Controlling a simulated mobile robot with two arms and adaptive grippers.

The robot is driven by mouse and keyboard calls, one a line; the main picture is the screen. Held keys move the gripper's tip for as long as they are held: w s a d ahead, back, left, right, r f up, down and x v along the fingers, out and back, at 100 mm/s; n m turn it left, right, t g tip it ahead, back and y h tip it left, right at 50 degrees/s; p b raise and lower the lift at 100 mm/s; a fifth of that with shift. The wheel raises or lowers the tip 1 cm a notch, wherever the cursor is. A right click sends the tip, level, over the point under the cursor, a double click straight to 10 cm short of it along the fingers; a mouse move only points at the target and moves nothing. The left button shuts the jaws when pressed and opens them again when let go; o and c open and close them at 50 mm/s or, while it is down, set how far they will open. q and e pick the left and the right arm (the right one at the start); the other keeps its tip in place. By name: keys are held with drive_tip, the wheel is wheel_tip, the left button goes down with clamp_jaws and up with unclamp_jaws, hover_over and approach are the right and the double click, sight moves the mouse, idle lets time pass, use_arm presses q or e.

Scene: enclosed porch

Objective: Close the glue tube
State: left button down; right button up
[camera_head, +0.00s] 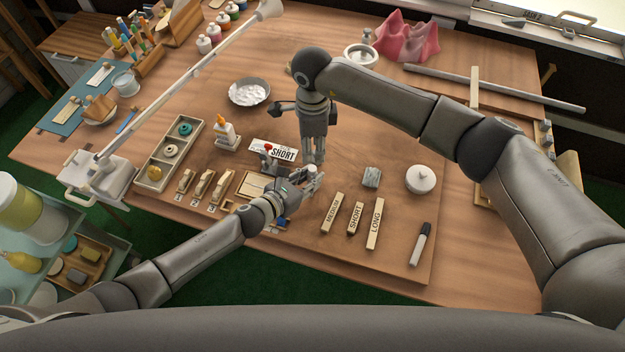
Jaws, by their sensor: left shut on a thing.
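I cannot pick out the glue tube with certainty. My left gripper (311,184) is low over the middle of the board, shut on a small pale thing that its fingers mostly hide. My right gripper (314,160) points down just above and behind the left one; the gap between its fingers is unclear. A white glue bottle with an orange tip (225,133) stands upright further left, apart from both grippers.
A tray with round pieces (153,173) and several small numbered wooden blocks (203,186) lie left. Labelled wooden sticks (355,217), a grey block (372,176), a white lidded pot (420,179) and a marker (421,243) lie right. A bowl (249,93) sits behind.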

sight(312, 168)
idle(0.3)
drive_tip(key=shift+f, duration=4)
drive_tip(key=shift+c, duration=0.3)
clamp_jaws()
drive_tip(key=shift+o, duration=0.5)
unclamp_jaws()
drive_tip(key=shift+r, duration=0.1)
drive_tip(key=shift+r, duration=2.2)
